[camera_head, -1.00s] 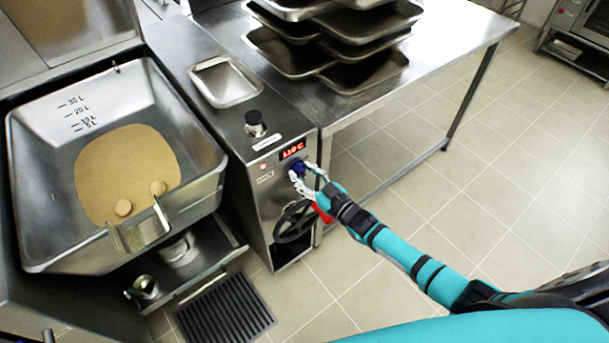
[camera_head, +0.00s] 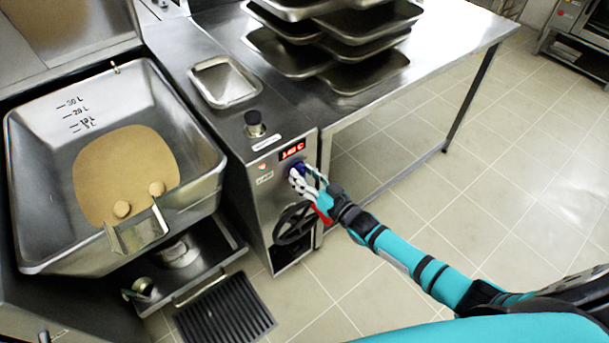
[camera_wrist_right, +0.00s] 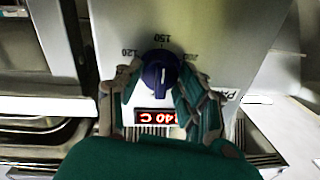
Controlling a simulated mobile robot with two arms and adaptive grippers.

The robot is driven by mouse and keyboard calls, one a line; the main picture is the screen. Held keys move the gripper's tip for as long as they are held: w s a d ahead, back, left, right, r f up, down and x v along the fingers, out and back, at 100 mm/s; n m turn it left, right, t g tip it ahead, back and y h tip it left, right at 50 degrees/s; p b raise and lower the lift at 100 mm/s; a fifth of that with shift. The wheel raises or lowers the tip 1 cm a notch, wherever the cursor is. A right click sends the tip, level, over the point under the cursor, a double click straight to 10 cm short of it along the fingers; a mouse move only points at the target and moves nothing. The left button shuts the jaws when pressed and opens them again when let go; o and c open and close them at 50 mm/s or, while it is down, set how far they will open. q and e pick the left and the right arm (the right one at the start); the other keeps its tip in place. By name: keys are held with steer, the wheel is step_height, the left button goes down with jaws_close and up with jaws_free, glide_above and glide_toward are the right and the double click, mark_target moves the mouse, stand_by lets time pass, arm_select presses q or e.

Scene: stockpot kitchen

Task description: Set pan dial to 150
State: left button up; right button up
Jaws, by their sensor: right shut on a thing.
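The blue pan dial (camera_head: 297,170) is on the front of the steel control panel. It shows closely in the right wrist view (camera_wrist_right: 160,70), with a light pointer mark towards the 150 label (camera_wrist_right: 163,38). The 120 label (camera_wrist_right: 130,53) is to its left; a label on the right is partly hidden by a finger. My right gripper (camera_head: 305,177) is shut on the dial, one finger on each side (camera_wrist_right: 162,80). The red display (camera_head: 292,150) above the dial appears upside down in the wrist view (camera_wrist_right: 156,117) and seems to read 140 C. My left gripper is out of view.
A black handwheel (camera_head: 295,223) is just below the dial, close to my right gripper. The tilting pan (camera_head: 40,225) stands to the left. Stacked trays (camera_head: 345,75) sit on the steel table (camera_head: 430,75). Floor to the right is clear.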

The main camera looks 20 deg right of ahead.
steer(key=shift+f, duration=0.15)
steer(key=o, duration=1.1)
steer(key=shift+o, duration=0.2)
steer(key=shift+s, duration=0.1)
steer(key=v, duration=1.2)
